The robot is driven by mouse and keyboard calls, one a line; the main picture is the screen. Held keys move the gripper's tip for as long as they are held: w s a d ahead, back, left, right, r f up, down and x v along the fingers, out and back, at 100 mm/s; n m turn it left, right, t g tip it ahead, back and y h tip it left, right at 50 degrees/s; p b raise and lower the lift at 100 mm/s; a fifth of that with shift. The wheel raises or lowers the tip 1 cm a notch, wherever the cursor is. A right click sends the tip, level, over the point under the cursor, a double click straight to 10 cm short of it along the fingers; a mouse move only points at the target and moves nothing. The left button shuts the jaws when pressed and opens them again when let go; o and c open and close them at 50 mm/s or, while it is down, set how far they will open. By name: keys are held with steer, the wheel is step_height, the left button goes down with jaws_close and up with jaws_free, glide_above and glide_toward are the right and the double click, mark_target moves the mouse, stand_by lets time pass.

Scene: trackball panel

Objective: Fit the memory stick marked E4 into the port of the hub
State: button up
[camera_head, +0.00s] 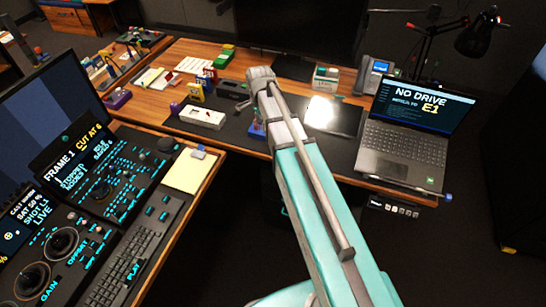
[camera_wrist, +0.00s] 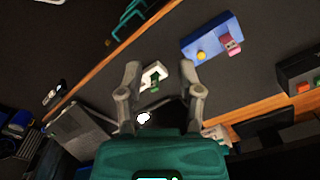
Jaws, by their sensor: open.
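My gripper (camera_wrist: 160,72) is open in the wrist view, its two fingers spread. A small white piece with a green part (camera_wrist: 154,80) shows in the gap between the fingers, and I cannot tell how far below them it lies. A blue block (camera_wrist: 206,42) carries a pink memory stick (camera_wrist: 231,43) and a yellow knob, beyond the right finger. In the head view the blue block (camera_head: 257,131) stands beside my arm, which hides the fingertips. No E4 mark is readable, and I cannot tell which thing is the hub.
A laptop (camera_head: 408,139) reading "NO DRIVE" and "E1" stands at the right. A white tray (camera_head: 202,116) and a yellow piece (camera_head: 196,92) lie left of my arm. The control panel and notepad (camera_head: 190,170) fill the near left.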

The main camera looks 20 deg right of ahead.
steer(key=s+n, duration=1.4)
steer(key=s, duration=0.2)
steer(key=shift+s+a, duration=0.3)
steer(key=shift+s, duration=0.05)
steer(key=shift+d, duration=0.1)
stand_by(0.7)
